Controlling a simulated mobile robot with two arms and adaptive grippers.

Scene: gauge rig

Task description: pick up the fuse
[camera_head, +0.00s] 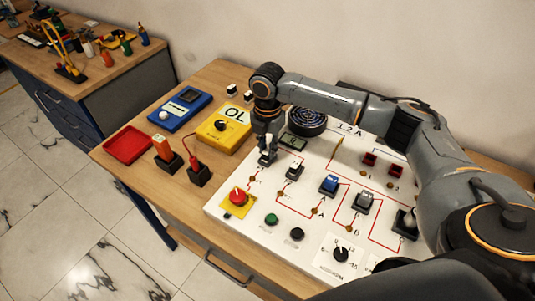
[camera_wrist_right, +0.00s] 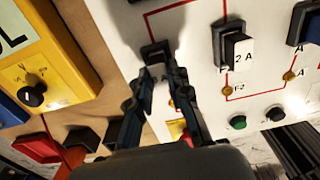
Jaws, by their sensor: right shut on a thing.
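My right gripper (camera_head: 267,143) reaches down from the upper right onto the upper left part of the white gauge panel (camera_head: 312,232). In the right wrist view its two dark fingers (camera_wrist_right: 161,66) come together at a dark holder (camera_wrist_right: 156,48) on a red circuit line. They are shut on a fuse, which is mostly hidden; I cannot tell whether it is clear of the holder. Beside it, a white fuse marked 2 A (camera_wrist_right: 238,48) sits in its own dark holder; it also shows in the head view (camera_head: 295,167). My left gripper is not in view.
Left of the panel are a yellow meter (camera_head: 223,128) marked OL, a blue device (camera_head: 179,109), a red tray (camera_head: 128,145) and two probes in black holders. A red knob (camera_head: 238,196) and a round black grille (camera_head: 307,121) are near the gripper.

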